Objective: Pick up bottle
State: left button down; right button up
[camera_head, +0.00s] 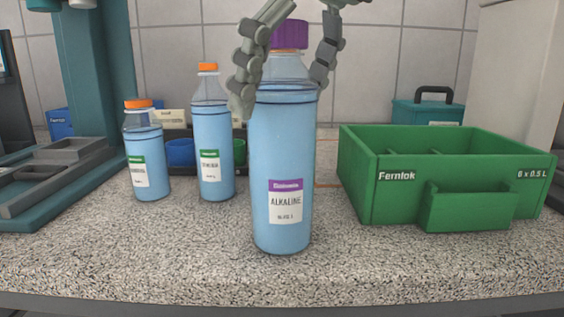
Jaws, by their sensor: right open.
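A tall blue bottle labelled ALKALINE (284,160) with a purple cap stands upright on the speckled counter, front centre. My right gripper (283,88) comes down from above, open, with one finger on each side of the bottle's neck and shoulder. The left finger overlaps the bottle's edge in the picture; I cannot tell whether it touches. Two more blue bottles with orange caps stand behind to the left: a taller one (212,140) and a shorter one (146,155). My left gripper is not in view.
A green Femlok crate (395,192) with compartments stands to the right. A teal case (428,112) with a dark handle is behind it. Small blue and green containers sit behind the orange-capped bottles. Teal equipment (95,70) with grey trays is at left. The front counter is clear.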

jog(key=shift+f, duration=0.1)
jog(key=shift+c, duration=0.3)
jog(key=shift+w, duration=0.1)
jog(key=c, duration=1.9)
